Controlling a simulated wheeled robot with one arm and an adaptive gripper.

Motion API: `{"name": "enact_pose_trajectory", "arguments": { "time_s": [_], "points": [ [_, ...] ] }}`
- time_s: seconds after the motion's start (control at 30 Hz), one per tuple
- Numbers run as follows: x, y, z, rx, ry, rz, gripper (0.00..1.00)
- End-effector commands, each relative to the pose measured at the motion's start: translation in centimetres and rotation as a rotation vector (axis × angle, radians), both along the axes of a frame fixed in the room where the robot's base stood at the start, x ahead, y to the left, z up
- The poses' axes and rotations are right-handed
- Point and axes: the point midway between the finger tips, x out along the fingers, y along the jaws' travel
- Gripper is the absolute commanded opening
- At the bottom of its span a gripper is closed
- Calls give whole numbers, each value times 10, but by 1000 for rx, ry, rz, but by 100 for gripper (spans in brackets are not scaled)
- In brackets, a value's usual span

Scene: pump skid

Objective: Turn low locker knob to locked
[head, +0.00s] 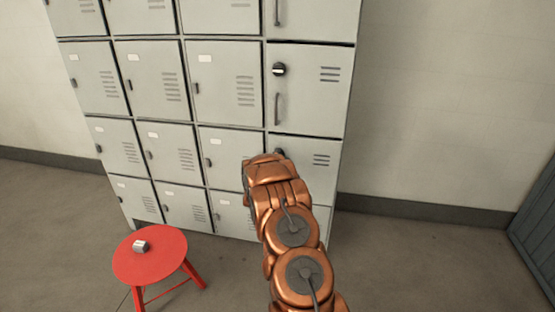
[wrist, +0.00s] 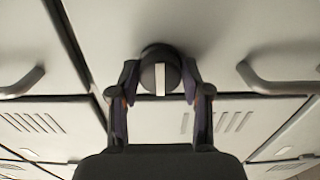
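The low locker knob (wrist: 160,73) is round and black with a pale bar, which runs upright in the wrist view. My gripper (wrist: 160,80) has one finger on each side of the knob, with no clear gap between fingers and knob. Only a dark edge of the knob (head: 280,153) shows there. I see no locked or unlocked label.
A similar knob (head: 279,69) and a bar handle (head: 277,108) are on the door above. Bar handles flank my gripper in the wrist view, left (wrist: 22,83) and right (wrist: 275,82). A red stool (head: 150,258) with a small metal block (head: 140,246) stands left. Floor at right is clear.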

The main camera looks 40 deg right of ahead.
Motion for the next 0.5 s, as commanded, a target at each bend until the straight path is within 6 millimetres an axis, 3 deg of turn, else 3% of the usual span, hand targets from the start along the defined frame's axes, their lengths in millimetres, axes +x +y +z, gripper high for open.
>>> {"name": "enact_pose_trajectory", "arguments": {
  "time_s": [0.23,0.5],
  "points": [
    [0,0,0,0,-1,1,73],
    [0,0,0,1,-1,0,73]
  ]
}}
